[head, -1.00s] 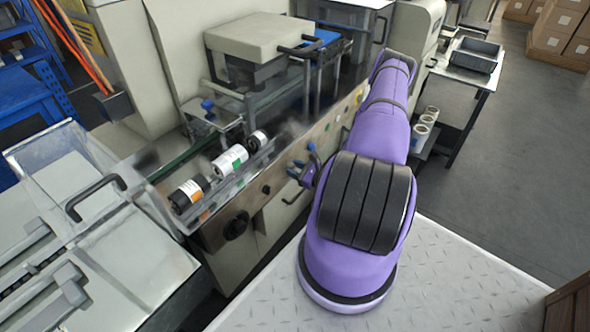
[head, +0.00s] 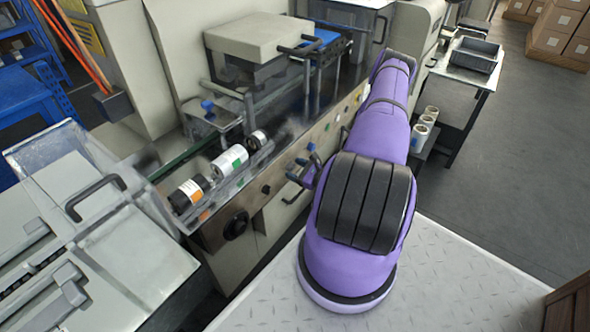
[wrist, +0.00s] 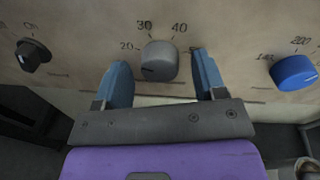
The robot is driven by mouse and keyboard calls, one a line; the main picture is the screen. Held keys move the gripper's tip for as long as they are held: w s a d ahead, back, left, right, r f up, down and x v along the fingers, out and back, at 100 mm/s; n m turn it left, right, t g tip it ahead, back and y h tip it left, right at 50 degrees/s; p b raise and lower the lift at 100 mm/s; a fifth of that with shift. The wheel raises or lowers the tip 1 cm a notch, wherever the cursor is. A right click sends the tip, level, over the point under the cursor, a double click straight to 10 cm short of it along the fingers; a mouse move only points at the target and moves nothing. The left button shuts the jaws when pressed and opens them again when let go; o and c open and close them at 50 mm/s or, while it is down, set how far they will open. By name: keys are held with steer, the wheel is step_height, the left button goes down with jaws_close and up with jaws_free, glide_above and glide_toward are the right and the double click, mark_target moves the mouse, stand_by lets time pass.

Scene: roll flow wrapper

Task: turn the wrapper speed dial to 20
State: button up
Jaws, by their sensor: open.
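A grey round dial (wrist: 159,62) sits on the machine's front panel in the wrist view, with 20, 30 and 40 printed around its upper side. A dark mark shows at its lower left; I cannot tell which number it stands for. My gripper (wrist: 158,58) is open, with one blue finger on each side of the grey dial and visible gaps between. In the head view my gripper (head: 306,161) is at the front panel, and the grey dial cannot be made out there.
In the wrist view a black knob (wrist: 33,55) is to the left and a blue dial (wrist: 294,72) to the right on the same panel (wrist: 82,55). In the head view, labelled rolls (head: 230,160) lie behind a clear guard, left of my gripper.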

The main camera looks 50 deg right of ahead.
steer(key=s+d, duration=0.1)
steer(key=s, duration=0.9)
steer(key=shift+s+d+r, duration=0.15)
steer(key=shift+s+r, duration=0.05)
steer(key=shift+r, duration=0.15)
steer(key=w+a+r+n+g+y, duration=0.35)
steer(key=a+r+n, duration=0.2)
steer(key=r, duration=0.65)
steer(key=w+a+r+n+g+y, duration=0.4)
steer(key=r+n, duration=0.3)
steer(key=r, duration=0.4)
steer(key=w+a+r+n+g+y, duration=0.25)
steer(key=a+r+n+g, duration=0.35)
steer(key=r, duration=0.6)
steer(key=s+a+r+n+g+h, duration=0.2)
steer(key=s+a+r+n+h, duration=0.15)
steer(key=a+r, duration=0.25)
steer(key=s+a+r+n+g+h, duration=0.1)
steer(key=s+a+r+n+h, duration=0.2)
steer(key=a+r, duration=0.35)
steer(key=s+a+r+n+t+h, duration=0.4)
steer(key=s+r+n, duration=0.3)
steer(key=s+r, duration=0.4)
steer(key=shift+s+a+t+h, duration=0.2)
steer(key=shift+t+h, duration=0.25)
steer(key=shift+h, duration=0.3)
steer(key=shift+f, duration=0.1)
steer(key=shift+c, duration=0.4)
